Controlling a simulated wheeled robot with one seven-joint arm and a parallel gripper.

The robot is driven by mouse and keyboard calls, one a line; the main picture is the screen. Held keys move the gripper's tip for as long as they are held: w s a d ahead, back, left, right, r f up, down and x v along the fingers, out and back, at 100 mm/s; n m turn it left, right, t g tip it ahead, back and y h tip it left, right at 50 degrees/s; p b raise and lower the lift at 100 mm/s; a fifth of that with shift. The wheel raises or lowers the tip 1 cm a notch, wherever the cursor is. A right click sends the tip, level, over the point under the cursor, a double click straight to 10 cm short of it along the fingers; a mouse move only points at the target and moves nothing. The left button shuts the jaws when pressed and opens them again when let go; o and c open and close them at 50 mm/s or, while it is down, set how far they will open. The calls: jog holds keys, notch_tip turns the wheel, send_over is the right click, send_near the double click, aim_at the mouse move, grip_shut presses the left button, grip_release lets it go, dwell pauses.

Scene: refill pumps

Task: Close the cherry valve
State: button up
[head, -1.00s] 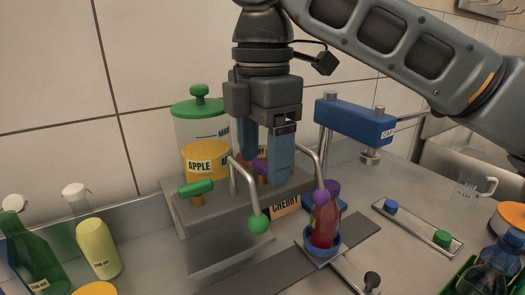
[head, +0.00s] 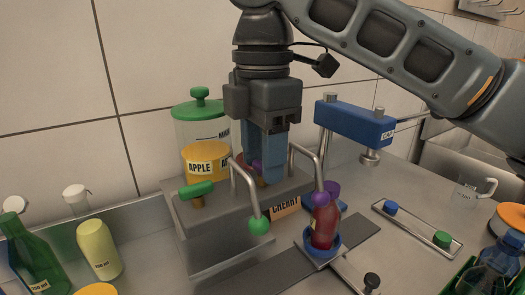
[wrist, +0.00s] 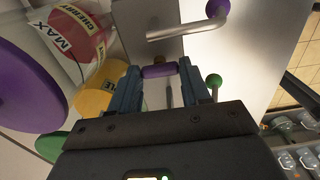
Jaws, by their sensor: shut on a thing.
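The cherry valve has a purple handle (wrist: 159,71), seen between my fingers in the wrist view. My gripper (head: 262,168) points down behind the CHERRY label (head: 286,206) and is shut on that handle. In the head view my fingers hide most of the handle. The cherry spout (head: 306,157) ends in a purple ball (head: 320,199) just over a bottle (head: 324,230). The bottle stands upright in a blue holder (head: 322,252) and holds red liquid, high up in it.
The apple pump has a green handle (head: 197,189) and a green-tipped spout (head: 258,225) at the left. A blue capping arm (head: 354,120) rises at the right. Green (head: 35,256) and yellow (head: 98,248) bottles stand at the far left. A cap rail (head: 417,227) lies at the right.

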jog(key=shift+r+p, duration=0.1)
jog(key=shift+p, duration=0.2)
jog(key=m+p, duration=0.1)
jog(key=p, duration=0.1)
jog(key=m+p, duration=0.2)
jog(key=p, duration=0.1)
jog(key=shift+r+m+p, duration=0.25)
jog(key=shift+m+p, duration=0.1)
jog(key=shift+m, duration=0.05)
jog(key=m+p, duration=0.3)
jog(key=shift+f+m+p, duration=0.15)
jog(key=shift+m+p, duration=0.15)
jog(key=shift+p, duration=0.1)
jog(key=m, duration=0.4)
jog(key=shift+f+m, duration=0.2)
jog(key=shift+m, duration=0.1)
jog(key=m, duration=0.5)
jog(key=shift+m, duration=0.3)
jog(key=o, duration=1.1)
jog(key=shift+c, duration=0.2)
